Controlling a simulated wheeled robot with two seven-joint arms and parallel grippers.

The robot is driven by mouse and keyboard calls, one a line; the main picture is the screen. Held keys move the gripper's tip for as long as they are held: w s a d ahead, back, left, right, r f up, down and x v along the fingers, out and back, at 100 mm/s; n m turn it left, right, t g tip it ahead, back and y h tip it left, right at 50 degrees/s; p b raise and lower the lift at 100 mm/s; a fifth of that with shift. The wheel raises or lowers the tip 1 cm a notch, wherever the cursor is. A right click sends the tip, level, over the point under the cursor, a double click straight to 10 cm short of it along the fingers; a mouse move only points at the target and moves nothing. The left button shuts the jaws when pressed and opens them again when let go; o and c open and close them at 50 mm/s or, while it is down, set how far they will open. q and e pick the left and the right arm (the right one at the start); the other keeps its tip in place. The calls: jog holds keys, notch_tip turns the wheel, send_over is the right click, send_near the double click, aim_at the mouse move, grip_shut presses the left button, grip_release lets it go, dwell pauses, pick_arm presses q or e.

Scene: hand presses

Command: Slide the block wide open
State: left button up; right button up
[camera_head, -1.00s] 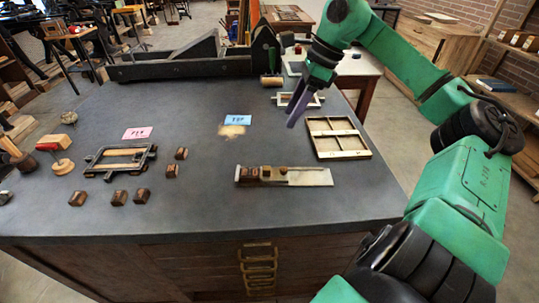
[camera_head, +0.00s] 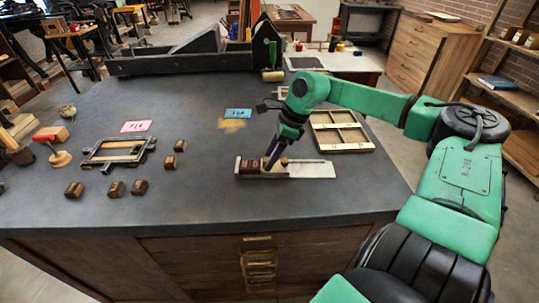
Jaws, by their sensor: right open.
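A long pale metal holder (camera_head: 312,169) lies flat near the front middle of the dark table. Dark wooden type blocks (camera_head: 250,165) sit at its left end. A small brass-coloured block with a knob (camera_head: 284,162) stands near its middle. My right gripper (camera_head: 271,162) points down at the holder, with its purple fingers open, just left of the brass-coloured block. The fingers partly hide the type blocks and the block's left side. I cannot tell whether they touch it. My left gripper is not in view.
The holder's right end is bare. A wooden compartment frame (camera_head: 341,142) lies behind it to the right. A dark metal frame (camera_head: 117,150) and several loose wooden blocks (camera_head: 116,189) lie to the left. Blue (camera_head: 238,113) and pink (camera_head: 136,126) cards lie farther back.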

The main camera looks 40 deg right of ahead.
jog(key=shift+w+a+f, duration=0.1)
jog(key=shift+a+f, duration=0.1)
jog(key=shift+f, duration=0.15)
grip_shut()
jog(key=shift+r, duration=0.1)
dwell(1.1)
